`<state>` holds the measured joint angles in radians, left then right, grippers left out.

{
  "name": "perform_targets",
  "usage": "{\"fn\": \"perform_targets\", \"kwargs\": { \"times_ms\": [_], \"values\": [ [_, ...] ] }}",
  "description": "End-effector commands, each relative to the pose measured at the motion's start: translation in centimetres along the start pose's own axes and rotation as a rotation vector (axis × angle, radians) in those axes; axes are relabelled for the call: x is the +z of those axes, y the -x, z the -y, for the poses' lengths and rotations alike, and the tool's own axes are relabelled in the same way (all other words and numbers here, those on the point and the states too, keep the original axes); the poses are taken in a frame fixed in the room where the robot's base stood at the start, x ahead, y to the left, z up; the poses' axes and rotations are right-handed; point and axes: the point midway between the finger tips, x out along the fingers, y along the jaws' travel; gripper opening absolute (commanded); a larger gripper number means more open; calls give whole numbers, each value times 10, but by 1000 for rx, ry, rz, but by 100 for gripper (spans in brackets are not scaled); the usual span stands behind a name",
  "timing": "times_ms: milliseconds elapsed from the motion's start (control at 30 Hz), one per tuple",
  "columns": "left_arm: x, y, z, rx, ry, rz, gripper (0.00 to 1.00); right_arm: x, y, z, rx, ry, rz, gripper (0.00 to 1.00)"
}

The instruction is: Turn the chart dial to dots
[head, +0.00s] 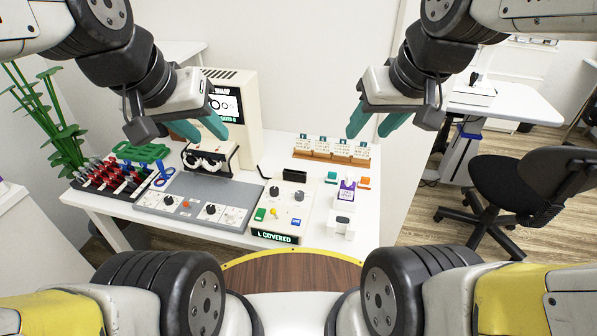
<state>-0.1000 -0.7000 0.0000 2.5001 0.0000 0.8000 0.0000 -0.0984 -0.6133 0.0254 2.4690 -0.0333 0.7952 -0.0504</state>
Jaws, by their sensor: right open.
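Two black dials stand on a low grey control panel (190,188), a left dial (168,200) and a right dial (210,209). Two more knobs, a black one (274,191) and a grey one (299,195), stand on a cream box (262,221) whose display reads "L COVERED". The labels are too small to tell which is the chart dial or where it points. My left gripper (205,131) is open and empty, above the panel and in front of the screen. My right gripper (368,131) is open and empty, above the card rack.
A cream machine (246,104) with a screen stands at the back; a lens device (208,160) is before it. A rack of cards (332,153), a purple-labelled bottle (345,190) and a tray of red-handled pieces (108,180) with a green holder (140,152) share the white table.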

Motion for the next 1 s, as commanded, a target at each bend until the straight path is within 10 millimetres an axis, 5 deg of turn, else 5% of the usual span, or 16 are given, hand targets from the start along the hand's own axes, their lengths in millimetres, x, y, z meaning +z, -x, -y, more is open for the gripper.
{"fn": "perform_targets", "kwargs": {
  "times_ms": [367, 700, 1000],
  "values": [
    [0, 0, 0, 0, 0, 0, 36, -42, -112, 18, 2, 583, 298, 47],
    [0, 0, 0, 0, 0, 0, 36, -39, -232, 59, -165, 1064, 474, 47],
    [0, 0, 0, 0, 0, 0, 36, -28, -271, 74, -237, 1198, 505, 47]
  ]
}}
